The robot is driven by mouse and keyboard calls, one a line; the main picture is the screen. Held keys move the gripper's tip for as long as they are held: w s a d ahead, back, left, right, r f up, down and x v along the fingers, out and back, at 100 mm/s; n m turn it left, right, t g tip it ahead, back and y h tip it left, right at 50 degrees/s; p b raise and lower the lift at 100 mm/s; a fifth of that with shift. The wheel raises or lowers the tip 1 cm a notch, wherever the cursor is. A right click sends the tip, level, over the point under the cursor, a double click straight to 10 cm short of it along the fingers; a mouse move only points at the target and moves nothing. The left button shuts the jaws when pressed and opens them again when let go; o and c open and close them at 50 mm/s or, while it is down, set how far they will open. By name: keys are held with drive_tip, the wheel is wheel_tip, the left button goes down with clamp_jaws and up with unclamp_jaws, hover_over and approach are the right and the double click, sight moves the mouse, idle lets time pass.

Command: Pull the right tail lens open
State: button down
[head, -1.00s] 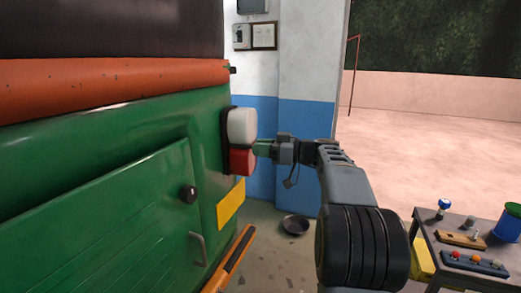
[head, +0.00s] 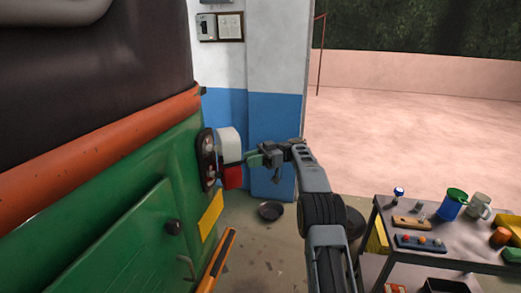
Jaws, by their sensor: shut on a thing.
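The right tail lens (head: 229,146), white above and red below, stands out from the green rickshaw's rear corner. It is swung away from its dark lamp housing (head: 208,158), and the housing's inside shows to its left. My gripper (head: 251,159) is at the lens's right side, with its green-tipped fingers shut on the lens edge. The exact contact is small and partly hidden.
The green rickshaw body (head: 110,210) fills the left, with a yellow plate (head: 210,214) and an orange-black bumper (head: 217,262) below the lamp. A dark pan (head: 270,210) lies on the floor. A workbench (head: 380,225) with tools and cups stands right. Floor between is clear.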

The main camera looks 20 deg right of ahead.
drive_tip(key=shift+w+g+p, duration=0.1)
drive_tip(key=shift+g+p, duration=0.2)
drive_tip(key=c, duration=1.1)
unclamp_jaws()
drive_tip(key=shift+a, duration=0.1)
drive_tip(key=shift+o, duration=0.6)
drive_tip(key=shift+r, duration=0.1)
